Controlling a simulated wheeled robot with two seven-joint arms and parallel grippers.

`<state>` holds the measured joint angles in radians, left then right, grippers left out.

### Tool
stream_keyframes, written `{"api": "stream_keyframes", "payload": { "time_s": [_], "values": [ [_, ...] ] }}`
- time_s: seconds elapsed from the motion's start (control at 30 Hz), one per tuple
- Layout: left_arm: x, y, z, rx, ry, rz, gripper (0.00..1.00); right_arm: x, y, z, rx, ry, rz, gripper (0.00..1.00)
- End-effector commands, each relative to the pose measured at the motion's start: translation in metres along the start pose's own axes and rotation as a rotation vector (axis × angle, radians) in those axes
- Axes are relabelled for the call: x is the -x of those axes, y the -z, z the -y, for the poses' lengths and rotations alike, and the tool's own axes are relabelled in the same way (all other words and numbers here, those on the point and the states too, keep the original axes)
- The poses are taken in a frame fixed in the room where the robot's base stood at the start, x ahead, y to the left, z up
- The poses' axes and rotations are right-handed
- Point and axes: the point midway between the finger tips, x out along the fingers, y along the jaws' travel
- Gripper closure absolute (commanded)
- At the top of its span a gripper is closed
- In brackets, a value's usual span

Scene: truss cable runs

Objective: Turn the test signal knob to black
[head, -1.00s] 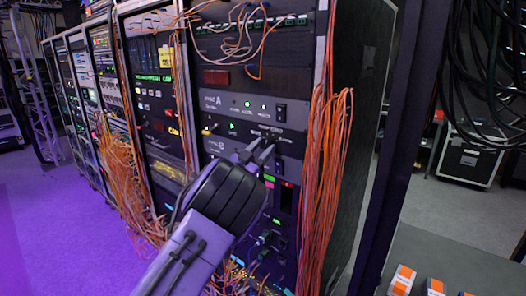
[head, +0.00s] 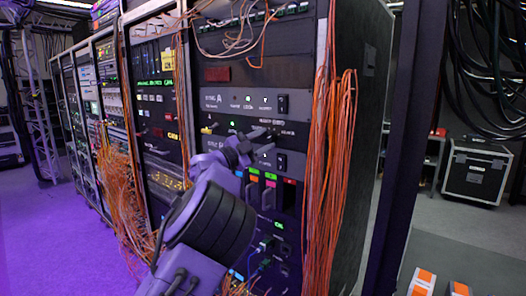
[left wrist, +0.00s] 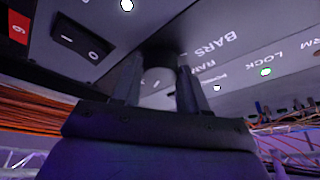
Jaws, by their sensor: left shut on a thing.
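The test signal knob (left wrist: 157,76) is a round knob with a pale pointer mark in the left wrist view. The words BARS and what looks like RAMP are printed to its right; I cannot read BLACK. My left gripper (left wrist: 157,88) is shut on the knob, one finger on each side. In the head view my left gripper (head: 258,140) reaches the rack panel below the SYNC A unit (head: 232,104), and its body hides part of the panel. The knob cannot be made out there. My right gripper is in neither current view.
A black rocker switch (left wrist: 81,42) lies left of the knob in the left wrist view. Orange cables (head: 329,160) hang along the rack's right edge. More orange cables (head: 122,180) bunch at the left. A black case (head: 476,172) stands on the floor at the right.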

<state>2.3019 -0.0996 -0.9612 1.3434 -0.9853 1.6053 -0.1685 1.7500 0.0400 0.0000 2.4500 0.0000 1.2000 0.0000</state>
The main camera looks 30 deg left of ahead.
Motion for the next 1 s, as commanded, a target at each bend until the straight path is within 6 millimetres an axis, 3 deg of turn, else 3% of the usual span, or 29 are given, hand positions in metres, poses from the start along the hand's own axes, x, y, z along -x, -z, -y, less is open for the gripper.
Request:
{"api": "stream_keyframes", "payload": {
  "time_s": [0.7, 0.73, 0.8, 1.0],
  "values": [
    [0.0001, -0.0003, 0.0010, -0.075, -0.030, -0.004, 0.88, -0.0091, -0.0038, 0.0008, 0.000, 0.000, 0.000, 0.57],
    [0.0001, -0.0003, 0.0010, -0.075, -0.030, -0.004, 0.51, -0.0091, -0.0037, 0.0008, 0.000, 0.000, 0.000, 0.57],
    [0.0001, -0.0003, 0.0010, -0.075, -0.030, -0.004, 0.32, -0.0091, -0.0037, 0.0008, 0.000, 0.000, 0.000, 0.57],
    [0.0000, -0.0002, 0.0008, -0.073, -0.030, -0.004, 0.32, -0.0091, -0.0038, 0.0008, 0.000, 0.000, 0.000, 0.57]
  ]
}}
